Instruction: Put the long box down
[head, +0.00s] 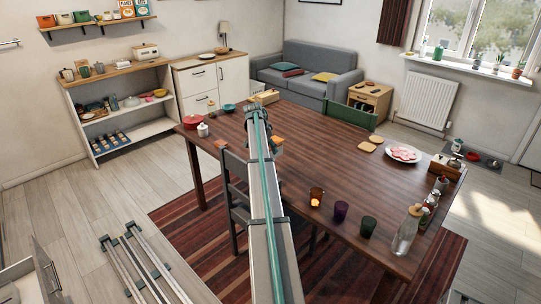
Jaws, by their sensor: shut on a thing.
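My arm reaches out over the wooden table, and my gripper (274,149) is small and mostly hidden behind my own arm. It is shut on what appears to be the long box (278,141), of which a short orange-brown end shows right of the arm. A similar orange-brown piece shows left of the arm, above the dark chair; the middle is hidden. I cannot tell whether the box touches the table (325,165).
A light wooden box (265,97) stands at the table's far edge. A red pot (193,122) and white jar are left. Bread slices, a plate (403,154), several cups and a glass bottle (406,232) are right. A dark chair (237,180) stands at the near side.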

